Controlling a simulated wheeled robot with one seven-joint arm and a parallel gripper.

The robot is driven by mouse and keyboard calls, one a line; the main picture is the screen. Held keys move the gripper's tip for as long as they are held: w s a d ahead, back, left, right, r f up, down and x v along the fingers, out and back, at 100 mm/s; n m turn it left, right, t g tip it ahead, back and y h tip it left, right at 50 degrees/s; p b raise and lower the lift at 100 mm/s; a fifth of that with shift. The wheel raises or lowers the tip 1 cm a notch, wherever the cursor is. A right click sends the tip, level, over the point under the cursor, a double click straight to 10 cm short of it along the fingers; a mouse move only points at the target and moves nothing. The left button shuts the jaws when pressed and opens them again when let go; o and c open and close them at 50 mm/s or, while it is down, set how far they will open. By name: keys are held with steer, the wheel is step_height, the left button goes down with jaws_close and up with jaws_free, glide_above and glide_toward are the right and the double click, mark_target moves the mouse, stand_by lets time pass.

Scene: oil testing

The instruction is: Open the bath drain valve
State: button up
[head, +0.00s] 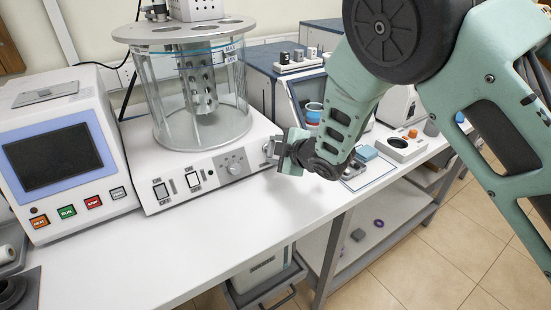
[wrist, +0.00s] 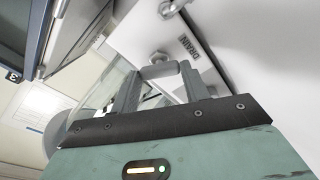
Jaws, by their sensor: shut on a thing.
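The bath is a clear glass cylinder (head: 203,115) on a white base (head: 165,192) with switches and a dial on its front. My gripper (head: 278,150) is at the right end of this base. In the wrist view, the two fingers of my gripper (wrist: 158,75) are shut on the grey drain valve handle (wrist: 160,70). The handle lies across between the fingertips. The DRAIN label (wrist: 188,46) is on the white panel beside it, and a round metal fitting (wrist: 168,9) shows above. In the head view my gripper mostly hides the valve.
A white device with a dark screen (head: 50,160) stands left of the bath. Blue-grey equipment (head: 265,70) stands behind my gripper. A small white unit with an orange knob (head: 400,148) is to the right. The white benchtop (head: 215,225) is clear in front of the bath.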

steer(key=n+b, duration=0.4)
steer(key=n, duration=0.1)
steer(key=shift+n+g, duration=0.4)
stand_by(0.3)
steer(key=o, duration=1)
steer(key=shift+s, duration=0.1)
steer(key=b+v, duration=0.2)
steer(key=v, duration=1.5)
steer(key=shift+s+r+b, duration=0.1)
steer(key=shift+s+b, duration=0.1)
steer(key=shift+b, duration=0.15)
